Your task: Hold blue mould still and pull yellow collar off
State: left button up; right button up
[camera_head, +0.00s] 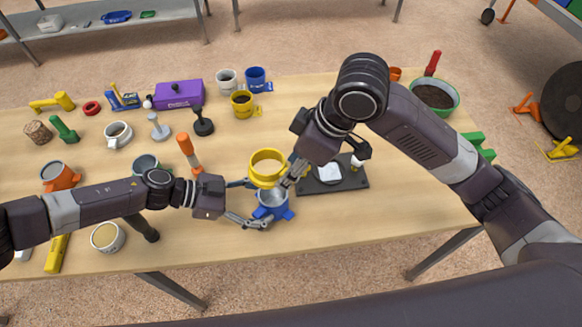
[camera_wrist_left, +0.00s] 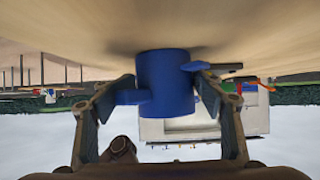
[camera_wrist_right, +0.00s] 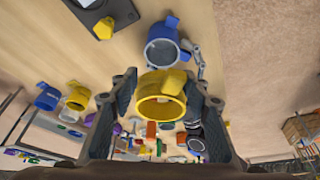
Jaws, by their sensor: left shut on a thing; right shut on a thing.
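The blue mould (camera_head: 268,213) stands upright at the table's front middle. My left gripper (camera_head: 262,203) is shut on it from the left; the left wrist view shows the mould's blue wall (camera_wrist_left: 165,85) between the fingers. The yellow collar (camera_head: 266,158) is a ring with side lugs, held in the air by my right gripper (camera_head: 286,180). In the right wrist view the collar (camera_wrist_right: 162,88) is between the fingers, apart from the mould (camera_wrist_right: 162,52), whose open top and grey inside show. My right arm comes over from the right.
A black scale (camera_head: 345,186) stands close to the right of the mould. An orange-handled tool (camera_head: 188,150) stands at left, behind my left arm. A purple box (camera_head: 180,93), yellow mug (camera_head: 242,104) and green bowl of soil (camera_head: 436,97) are farther back.

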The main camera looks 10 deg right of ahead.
pick_arm(q)
jog(key=shift+s+a+f, duration=0.1)
jog(key=shift+s+f, duration=0.1)
jog(key=shift+f, duration=0.05)
pick_arm(e)
jog(key=c, duration=0.8)
jog(key=shift+r, duration=0.15)
jog(key=shift+r, duration=0.65)
jog(key=shift+r, duration=0.1)
pick_arm(q)
jog(key=o, duration=1.4)
jog(key=shift+w, duration=0.15)
jog(key=shift+o, duration=0.2)
jog(key=shift+r, duration=0.1)
pick_arm(e)
notch_tip(320, 180, up, 4)
jog(key=shift+w+f, duration=0.1)
pick_arm(q)
jog(key=shift+r, duration=0.1)
